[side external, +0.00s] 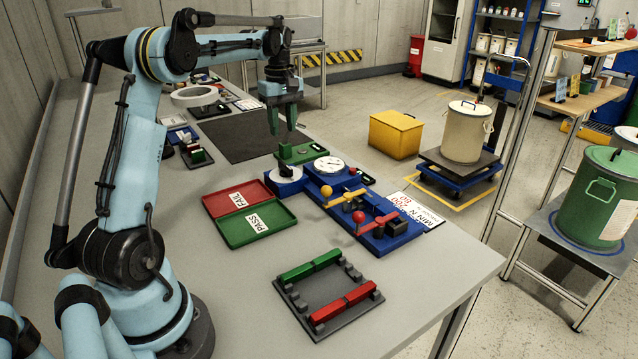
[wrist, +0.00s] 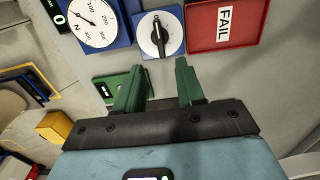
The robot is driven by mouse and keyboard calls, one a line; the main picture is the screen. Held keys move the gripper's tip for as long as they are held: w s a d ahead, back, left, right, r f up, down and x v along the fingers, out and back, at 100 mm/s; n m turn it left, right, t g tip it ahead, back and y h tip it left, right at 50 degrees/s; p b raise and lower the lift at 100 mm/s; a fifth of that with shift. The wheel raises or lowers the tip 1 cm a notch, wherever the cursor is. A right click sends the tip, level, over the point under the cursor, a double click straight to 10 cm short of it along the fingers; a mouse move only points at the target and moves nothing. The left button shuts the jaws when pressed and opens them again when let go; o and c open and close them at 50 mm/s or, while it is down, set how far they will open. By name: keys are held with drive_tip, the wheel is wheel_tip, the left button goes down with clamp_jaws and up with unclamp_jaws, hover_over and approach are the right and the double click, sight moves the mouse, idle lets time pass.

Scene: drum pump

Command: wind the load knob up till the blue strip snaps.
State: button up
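The load knob is a white dial with a black bar handle on a blue base; it shows in the side view (side external: 286,173) and in the wrist view (wrist: 157,36). My gripper (side external: 283,127) is open and empty above it, with its green fingers pointing down. In the wrist view the fingertips (wrist: 157,70) are apart and clear of the knob. A round white gauge (side external: 329,165) stands beside the knob; it also shows in the wrist view (wrist: 92,22). Levers with yellow and red balls sit on the blue plate (side external: 405,234). I cannot make out a blue strip.
A red FAIL tray (side external: 222,203) and a green PASS tray (side external: 273,240) lie left of the knob. A grey rack (side external: 318,329) holds green and red strips (side external: 310,264) near the front. A small green box (side external: 303,153) stands behind the knob. Bare table surrounds the rack.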

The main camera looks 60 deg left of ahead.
sight(285, 164)
wheel_tip(285, 164, down, 10)
drive_tip(key=shift+f, duration=0.25)
idle(0.3)
clamp_jaws()
